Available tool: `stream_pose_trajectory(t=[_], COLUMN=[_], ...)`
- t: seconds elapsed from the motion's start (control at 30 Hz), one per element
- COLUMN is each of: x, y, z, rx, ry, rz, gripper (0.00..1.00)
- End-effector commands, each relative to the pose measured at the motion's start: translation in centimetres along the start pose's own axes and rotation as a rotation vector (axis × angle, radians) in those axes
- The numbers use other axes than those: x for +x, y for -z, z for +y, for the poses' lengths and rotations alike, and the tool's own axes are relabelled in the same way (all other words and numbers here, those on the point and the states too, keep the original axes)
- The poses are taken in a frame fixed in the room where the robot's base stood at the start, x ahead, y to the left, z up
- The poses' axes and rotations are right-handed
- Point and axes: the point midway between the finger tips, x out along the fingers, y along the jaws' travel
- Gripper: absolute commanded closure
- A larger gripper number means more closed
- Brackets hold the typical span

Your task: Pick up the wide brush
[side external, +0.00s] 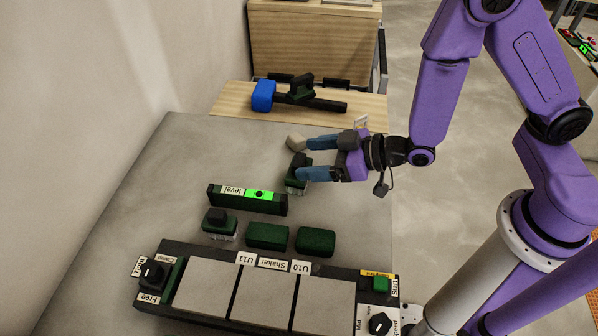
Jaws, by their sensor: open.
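Two brush-like tools with dark green bodies and pale lower edges are in view. One (297,164) stands at my gripper, partly hidden by the near finger. The other (219,224) stands farther left and nearer the camera, with a black knob on top. I cannot tell for sure which is the wide brush. My gripper (301,158) is open, reaching in from the right with its blue fingers pointing left. The first brush appears between or just below the fingertips; contact cannot be made out. A beige piece (296,142) shows at the far fingertip.
A green level (247,198) lies left of centre. Two dark green blocks (267,236) (315,241) sit before the shaker fixture (262,263), which holds grey tiles. A blue-headed mallet (264,96) lies on a wooden surface behind. The grey table is clear at left.

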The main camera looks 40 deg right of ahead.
Motion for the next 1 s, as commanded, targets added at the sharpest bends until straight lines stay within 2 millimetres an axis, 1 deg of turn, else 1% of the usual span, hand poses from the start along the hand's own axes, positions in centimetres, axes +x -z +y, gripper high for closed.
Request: stream_pose_trajectory(t=[0.17, 0.4, 0.5, 0.63, 0.83, 0.87, 0.9, 0.97, 1.0], x=[1.6, 4.9, 5.8, 6.3, 6.3, 6.3, 6.3, 6.3, 6.3], y=[0.0, 0.0, 0.0, 0.0, 0.0, 0.0, 0.0, 0.0, 0.0], z=[0.0, 0.0, -0.1, 0.0, 0.0, 0.0, 0.0, 0.0, 0.0], rx=[0.000, 0.000, -0.001, -0.001, -0.001, -0.001, -0.001, -0.001, -0.001], ry=[0.000, 0.000, 0.002, 0.002, 0.002, 0.002, 0.001, 0.001, 0.001], rz=[0.000, -0.001, -0.002, -0.002, -0.002, -0.002, -0.002, -0.002, -0.002], gripper=[0.22, 0.22, 0.22, 0.22, 0.22, 0.29, 0.42, 0.61, 0.74])
